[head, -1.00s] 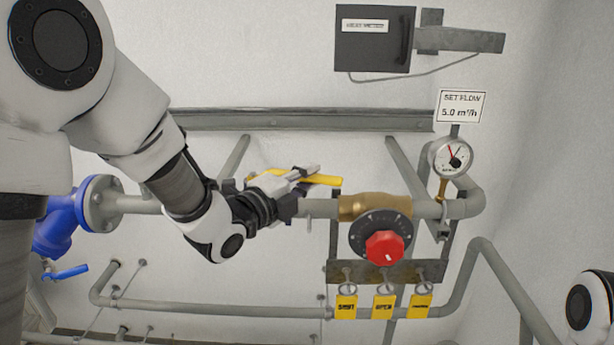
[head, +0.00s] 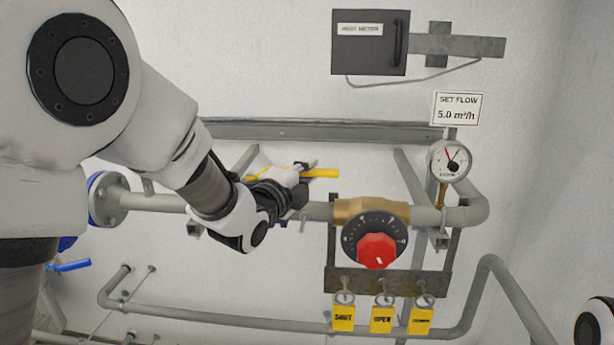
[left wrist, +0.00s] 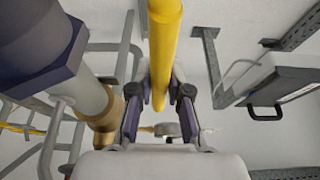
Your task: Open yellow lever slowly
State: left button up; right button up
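The yellow lever (head: 322,173) lies roughly level along the pipe, just left of the brass valve body (head: 372,209). My left gripper (head: 300,172) is at the lever, and the lever's yellow end sticks out to the right of the fingers. In the left wrist view the lever (left wrist: 165,40) runs between the two fingers (left wrist: 163,82), which press in from both sides, so the gripper looks shut on it. The lever's mount is mostly hidden behind my gripper. My right gripper is out of view; only part of my right arm shows at the lower right edge.
A red knob (head: 377,251) on a black dial sits below the brass body. A round gauge (head: 450,160) and a SET FLOW sign (head: 457,108) are to the right. Yellow tags (head: 382,320) hang below. A dark box (head: 370,55) is on the wall above.

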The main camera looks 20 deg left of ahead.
pick_arm(q)
jog(key=o, duration=0.4)
jog(key=shift+w+r, duration=0.1)
jog(key=shift+w+a, duration=0.1)
jog(key=shift+a, duration=0.05)
jog(key=s, duration=0.4)
jog(key=s+a, duration=0.1)
jog(key=s, duration=0.3)
jog(key=s+a, duration=0.1)
jog(key=s, duration=0.3)
jog(key=shift+w, duration=0.15)
